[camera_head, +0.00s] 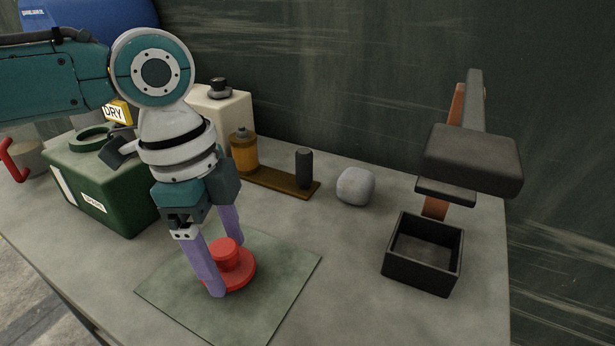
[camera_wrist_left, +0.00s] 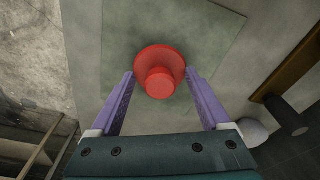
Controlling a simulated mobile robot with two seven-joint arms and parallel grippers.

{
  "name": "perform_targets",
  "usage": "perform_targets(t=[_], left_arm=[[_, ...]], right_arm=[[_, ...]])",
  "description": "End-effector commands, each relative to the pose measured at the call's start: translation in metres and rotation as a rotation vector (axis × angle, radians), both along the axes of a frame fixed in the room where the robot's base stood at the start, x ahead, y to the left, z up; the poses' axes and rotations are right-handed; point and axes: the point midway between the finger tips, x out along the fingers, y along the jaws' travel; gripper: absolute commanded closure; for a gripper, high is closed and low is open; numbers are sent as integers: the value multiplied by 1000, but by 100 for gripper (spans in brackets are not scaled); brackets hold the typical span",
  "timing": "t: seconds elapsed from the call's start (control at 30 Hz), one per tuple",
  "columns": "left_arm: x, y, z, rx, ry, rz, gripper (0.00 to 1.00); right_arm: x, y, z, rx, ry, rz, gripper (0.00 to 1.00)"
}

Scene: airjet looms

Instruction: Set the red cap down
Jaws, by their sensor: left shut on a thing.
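The red cap (camera_head: 238,270) has a wide round flange and a smaller round knob on top. It is upright over the green-grey mat (camera_head: 285,268); I cannot tell whether its underside touches the mat. My left gripper (camera_head: 226,268) comes down from above, with its two purple fingers on either side of the cap, shut on it. In the left wrist view the cap (camera_wrist_left: 160,70) lies between the fingertips of the gripper (camera_wrist_left: 160,76), with the mat (camera_wrist_left: 215,45) behind it. My right gripper is in neither view.
A brown strip with a dark peg (camera_head: 304,168), a grey lump (camera_head: 355,186) and an open black bin (camera_head: 420,275) are to the right. Bench between mat and bin is clear.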

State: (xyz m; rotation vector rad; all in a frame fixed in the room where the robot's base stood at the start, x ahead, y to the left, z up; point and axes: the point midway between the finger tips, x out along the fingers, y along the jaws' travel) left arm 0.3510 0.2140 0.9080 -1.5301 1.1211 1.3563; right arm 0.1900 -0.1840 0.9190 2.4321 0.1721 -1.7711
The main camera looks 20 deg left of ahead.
Motion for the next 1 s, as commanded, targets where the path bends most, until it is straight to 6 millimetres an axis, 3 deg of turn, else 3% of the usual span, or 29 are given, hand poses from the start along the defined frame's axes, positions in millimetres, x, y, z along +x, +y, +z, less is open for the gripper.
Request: perform_targets(t=[0.17, 0.2, 0.33, 0.67, 1.0], left_arm=[[0, 0, -3, 0, 0, 1, 74], [0, 0, -3, 0, 0, 0, 15], [0, 0, -2, 0, 0, 0, 0], [1, 0, 5, 0, -2, 0, 0], [-1, 8, 74, -1, -5, -1, 0]], right_arm=[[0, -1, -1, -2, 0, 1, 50], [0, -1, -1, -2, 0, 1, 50], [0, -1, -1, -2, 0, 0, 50], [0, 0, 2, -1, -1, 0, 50], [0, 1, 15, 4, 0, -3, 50]])
